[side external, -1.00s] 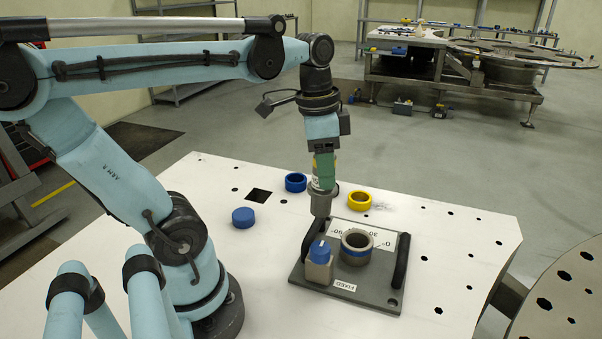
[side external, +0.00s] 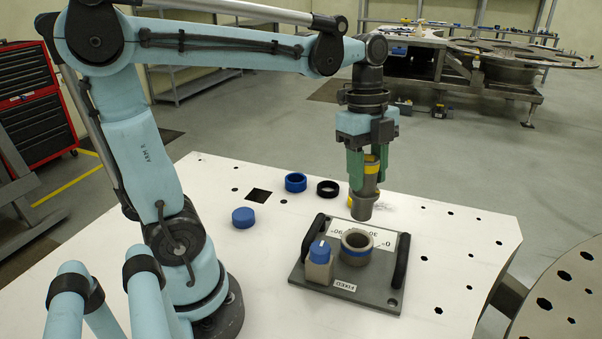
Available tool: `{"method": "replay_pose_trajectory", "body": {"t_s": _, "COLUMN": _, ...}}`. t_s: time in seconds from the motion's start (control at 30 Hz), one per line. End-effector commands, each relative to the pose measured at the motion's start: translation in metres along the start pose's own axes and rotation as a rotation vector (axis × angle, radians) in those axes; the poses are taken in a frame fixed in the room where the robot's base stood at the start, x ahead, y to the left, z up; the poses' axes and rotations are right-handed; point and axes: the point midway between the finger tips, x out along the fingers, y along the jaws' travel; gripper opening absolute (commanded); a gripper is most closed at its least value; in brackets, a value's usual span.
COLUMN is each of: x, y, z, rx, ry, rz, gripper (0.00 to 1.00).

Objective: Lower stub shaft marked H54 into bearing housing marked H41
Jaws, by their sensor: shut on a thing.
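My gripper (side external: 369,172) points down with its green fingers shut on a grey stub shaft (side external: 364,207) with a yellow band. The shaft hangs upright, its lower end clear of everything below. A round grey bearing housing (side external: 356,258) with a blue band and an open bore stands on a dark plate (side external: 371,291). In the picture, the shaft's lower end is just above the housing's rim and slightly right of the bore's centre; the depth offset is hard to tell. No H54 or H41 mark is legible.
A block with a blue knob (side external: 320,250) stands left of the housing. The plate has black handles (side external: 401,262) on both sides. Blue (side external: 295,182) and black (side external: 327,187) rings lie behind; a yellow ring is mostly hidden. A blue cap (side external: 243,217) lies left.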

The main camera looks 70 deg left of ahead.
Motion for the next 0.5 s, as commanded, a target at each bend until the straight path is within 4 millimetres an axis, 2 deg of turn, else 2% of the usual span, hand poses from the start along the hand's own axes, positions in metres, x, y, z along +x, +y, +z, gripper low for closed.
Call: {"method": "replay_pose_trajectory", "body": {"t_s": 0.5, "x": 0.022, "y": 0.0, "z": 0.004, "rx": -0.003, "ry": 0.0, "rz": -0.002, "gripper": 0.0}}
